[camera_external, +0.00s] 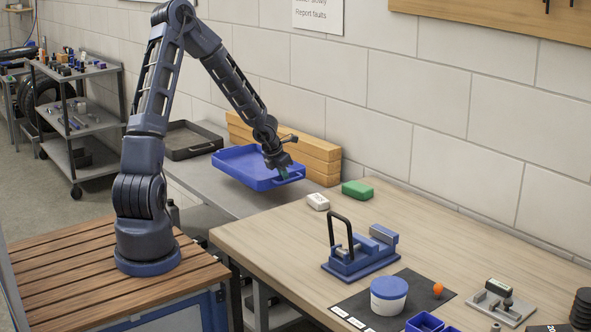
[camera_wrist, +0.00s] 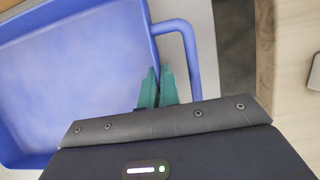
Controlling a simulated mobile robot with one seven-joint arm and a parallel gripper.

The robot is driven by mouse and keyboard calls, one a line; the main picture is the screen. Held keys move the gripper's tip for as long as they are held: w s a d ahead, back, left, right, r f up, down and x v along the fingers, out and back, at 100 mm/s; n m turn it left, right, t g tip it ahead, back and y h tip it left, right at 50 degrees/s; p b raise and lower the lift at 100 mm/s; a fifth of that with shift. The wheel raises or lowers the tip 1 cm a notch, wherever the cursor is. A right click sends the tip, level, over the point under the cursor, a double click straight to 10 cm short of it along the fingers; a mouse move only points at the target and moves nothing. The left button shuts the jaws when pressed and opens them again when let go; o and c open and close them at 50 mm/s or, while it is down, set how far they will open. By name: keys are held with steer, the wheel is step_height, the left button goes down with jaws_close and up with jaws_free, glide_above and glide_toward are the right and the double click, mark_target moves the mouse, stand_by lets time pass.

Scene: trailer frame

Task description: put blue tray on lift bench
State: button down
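The blue tray (camera_external: 240,165) is a shallow open box with loop handles, empty inside, over the grey bench (camera_external: 212,184). I cannot tell if it touches the bench. My gripper (camera_external: 284,173) is at the tray's right-hand side. In the wrist view the tray (camera_wrist: 75,75) fills the left. The green fingers of my gripper (camera_wrist: 157,88) are close together on either side of the tray's wall, beside the handle (camera_wrist: 187,50), and look shut on the wall. The fingertips are partly hidden. No label shows which bench is the lift bench.
A black tray (camera_external: 190,141) sits behind on the grey bench. Wooden beams (camera_external: 315,153) stand along the wall. The wooden-top bench (camera_external: 265,233) at the right holds a blue vise (camera_external: 360,255), a green block (camera_external: 357,189), a white block (camera_external: 317,201) and a white tub (camera_external: 388,297).

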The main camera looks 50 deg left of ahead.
steer(key=shift+f, duration=3.4)
steer(key=c, duration=1.6)
jaws_free()
steer(key=shift+c, duration=0.2)
steer(key=shift+s+r, duration=0.15)
steer(key=shift+r, duration=0.05)
